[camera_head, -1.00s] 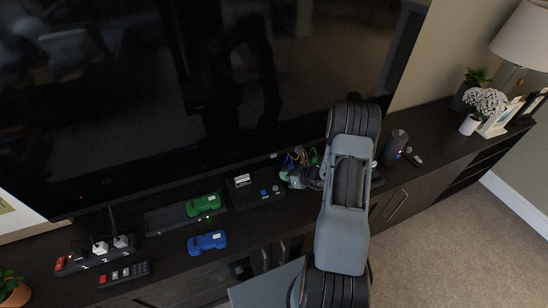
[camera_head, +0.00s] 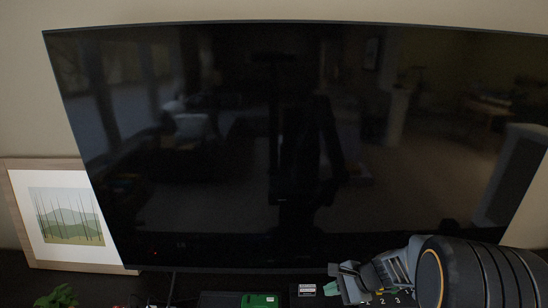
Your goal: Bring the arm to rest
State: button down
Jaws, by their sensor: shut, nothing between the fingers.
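My arm fills the lower right corner of the head view. My gripper (camera_head: 345,283) reaches left from it, low in the picture, in front of the lower edge of the large black television (camera_head: 230,130). The gripper is shut, with nothing seen in it. Its wrist partly covers a dark surface with printed numbers behind it. A green object (camera_head: 259,300) lies to the left of the gripper, cut off by the bottom edge of the picture.
A framed landscape picture (camera_head: 68,215) leans at the left beside the television. A green plant (camera_head: 58,296) shows at the bottom left. Only a strip of the dark cabinet top shows. The television screen stands close behind my gripper.

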jog(key=s+r+n+t+h, duration=0.1)
jog(key=s+r+n+h, duration=0.7)
jog(key=n, duration=0.7)
jog(key=s+r, duration=0.2)
jog(key=s, duration=0.2)
jog(key=shift+s+d+r, duration=0.2)
jog(key=shift+s+r, duration=0.05)
jog(key=shift+r, duration=0.15)
